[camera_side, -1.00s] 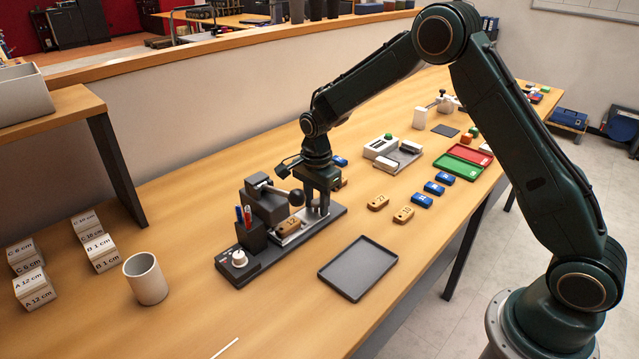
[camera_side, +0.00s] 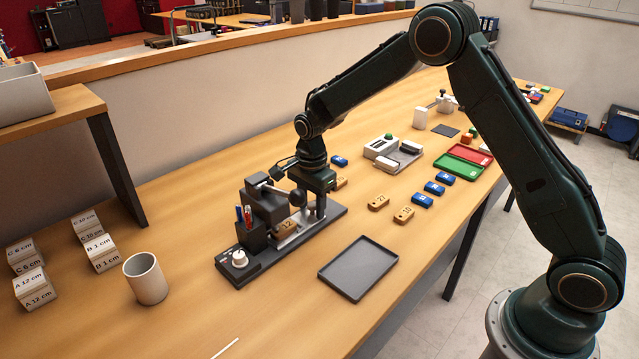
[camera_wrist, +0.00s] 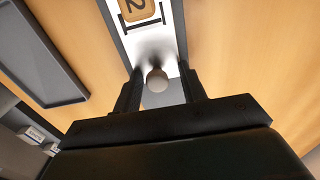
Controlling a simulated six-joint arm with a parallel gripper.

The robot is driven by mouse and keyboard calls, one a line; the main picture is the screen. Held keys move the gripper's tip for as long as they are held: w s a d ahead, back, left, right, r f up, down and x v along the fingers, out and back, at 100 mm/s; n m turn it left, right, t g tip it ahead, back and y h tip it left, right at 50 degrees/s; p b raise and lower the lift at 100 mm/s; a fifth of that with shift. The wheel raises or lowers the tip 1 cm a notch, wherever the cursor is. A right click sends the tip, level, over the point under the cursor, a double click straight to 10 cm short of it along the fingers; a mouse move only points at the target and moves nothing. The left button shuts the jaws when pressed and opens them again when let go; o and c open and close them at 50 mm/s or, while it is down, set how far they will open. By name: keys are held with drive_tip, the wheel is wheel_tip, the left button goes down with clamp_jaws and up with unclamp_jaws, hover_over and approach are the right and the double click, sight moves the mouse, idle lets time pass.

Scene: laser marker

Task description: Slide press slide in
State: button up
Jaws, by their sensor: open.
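The press (camera_side: 268,205) is a dark block with a lever and ball handle on a long dark base (camera_side: 334,211). Its pale slide (camera_side: 290,238) carries a wooden tag (camera_side: 286,228) marked 12, partly hidden at the press head. In the wrist view, the white slide (camera_wrist: 149,45) shows with the tag (camera_wrist: 138,8) at the top edge. A round grey knob (camera_wrist: 157,80) at the slide's near end sits between my fingers. My gripper (camera_side: 312,211) is low over the slide's right end. Its fingers are apart in the wrist view (camera_wrist: 160,88); whether they touch the knob cannot be told.
An empty dark tray (camera_side: 358,268) lies in front. Wooden tags (camera_side: 403,214) and blue tags (camera_side: 422,200) lie to the right. A cup (camera_side: 146,279) stands left.

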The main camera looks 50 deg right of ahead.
drive_tip(key=shift+s+r, duration=0.15)
drive_tip(key=shift+r, duration=3.15)
drive_tip(key=shift+s+r, duration=0.2)
drive_tip(key=shift+r, duration=0.3)
drive_tip(key=s+r+n+t, duration=0.3)
drive_tip(key=s+r+n, duration=0.6)
drive_tip(key=s+r, duration=0.55)
drive_tip(key=s+d+r+n+t, duration=0.1)
drive_tip(key=s+n+t, duration=0.1)
drive_tip(key=s+n, duration=0.7)
drive_tip(key=s, duration=0.8)
drive_tip(key=shift+s+r, duration=0.15)
drive_tip(key=shift+s, duration=0.25)
